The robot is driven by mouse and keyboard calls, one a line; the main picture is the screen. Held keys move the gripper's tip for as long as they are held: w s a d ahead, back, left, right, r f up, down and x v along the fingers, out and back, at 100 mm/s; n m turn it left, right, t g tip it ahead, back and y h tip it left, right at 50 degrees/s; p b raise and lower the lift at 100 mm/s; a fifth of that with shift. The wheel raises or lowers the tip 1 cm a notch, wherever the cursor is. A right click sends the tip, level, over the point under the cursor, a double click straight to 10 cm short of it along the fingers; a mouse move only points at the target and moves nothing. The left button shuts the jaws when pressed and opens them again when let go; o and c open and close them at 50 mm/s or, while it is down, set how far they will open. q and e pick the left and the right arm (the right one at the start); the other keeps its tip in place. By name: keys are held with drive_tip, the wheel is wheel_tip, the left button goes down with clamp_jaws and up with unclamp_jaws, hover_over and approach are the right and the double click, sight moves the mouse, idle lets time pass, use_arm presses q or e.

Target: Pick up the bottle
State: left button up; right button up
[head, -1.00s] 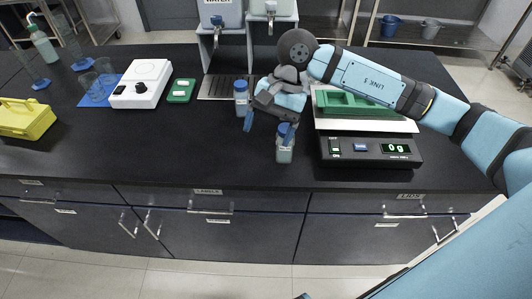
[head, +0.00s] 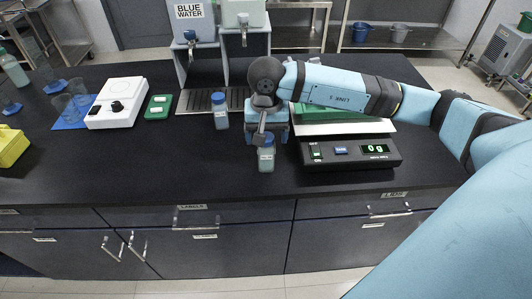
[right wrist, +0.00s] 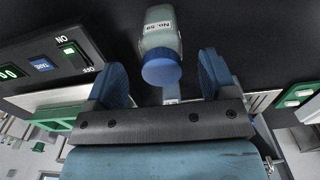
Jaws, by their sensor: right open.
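A small bottle (head: 266,158) with a whitish body stands upright near the front edge of the black bench, left of the scale. In the right wrist view its blue cap (right wrist: 161,67) faces me, and its body carries a label reading "No. 59". My right gripper (head: 268,131) is over this bottle, pointing down, and hides its top in the head view. In the right wrist view the gripper (right wrist: 165,85) is open, with the cap between and slightly beyond its blue fingers, not clasped. A second blue-capped bottle (head: 221,113) stands to the left. My left gripper is out of view.
Water dispensers (head: 193,22) stand behind. A white device (head: 117,103) and a green item (head: 158,107) are further left. The bench front left of the bottle is clear.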

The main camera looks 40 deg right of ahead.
sight(266, 153)
drive_tip(key=f, duration=0.4)
drive_tip(key=shift+w+d+f+p, duration=0.2)
drive_tip(key=shift+w+f+p, duration=0.1)
drive_tip(key=shift+p, duration=0.05)
drive_tip(key=c, duration=1.1)
drive_tip(key=shift+o, duration=0.2)
drive_tip(key=shift+r, duration=0.15)
